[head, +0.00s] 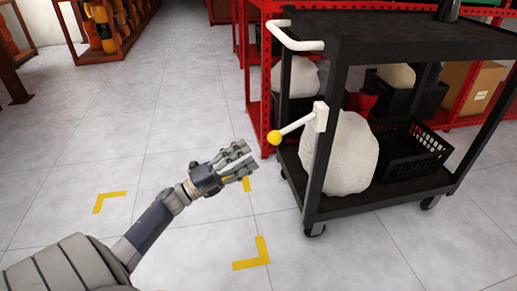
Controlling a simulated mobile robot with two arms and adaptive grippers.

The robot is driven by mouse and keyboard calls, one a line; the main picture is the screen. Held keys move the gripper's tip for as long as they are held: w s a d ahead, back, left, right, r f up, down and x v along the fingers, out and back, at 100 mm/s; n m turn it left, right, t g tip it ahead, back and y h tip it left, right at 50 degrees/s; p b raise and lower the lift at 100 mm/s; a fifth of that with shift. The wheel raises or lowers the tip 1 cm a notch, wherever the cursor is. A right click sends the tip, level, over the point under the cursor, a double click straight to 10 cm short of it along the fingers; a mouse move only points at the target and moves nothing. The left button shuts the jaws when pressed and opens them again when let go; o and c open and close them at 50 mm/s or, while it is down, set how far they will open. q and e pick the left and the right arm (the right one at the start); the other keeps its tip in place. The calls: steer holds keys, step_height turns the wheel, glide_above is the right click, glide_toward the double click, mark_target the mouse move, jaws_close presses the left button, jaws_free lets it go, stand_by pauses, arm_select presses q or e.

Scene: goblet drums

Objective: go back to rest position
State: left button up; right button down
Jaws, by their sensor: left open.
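My left gripper (238,160) is in the middle of the head view, at the end of my left arm, which comes in from the lower left. Its fingers are apart and nothing is between them. It is over the grey tiled floor, left of a black cart (330,185) and apart from it. My right gripper is not in view.
The cart has a white handle (300,40) and a lever with a yellow knob (274,138) pointing toward my gripper. A pale sack (345,155) and a black crate (415,150) are on its lower shelf. Red shelving (262,60) stands behind. The floor at left is clear.

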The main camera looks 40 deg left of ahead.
arm_select(q)
steer(key=shift+s+a+f, duration=0.25)
steer(key=shift+s+a, duration=0.05)
steer(key=shift+s, duration=0.3)
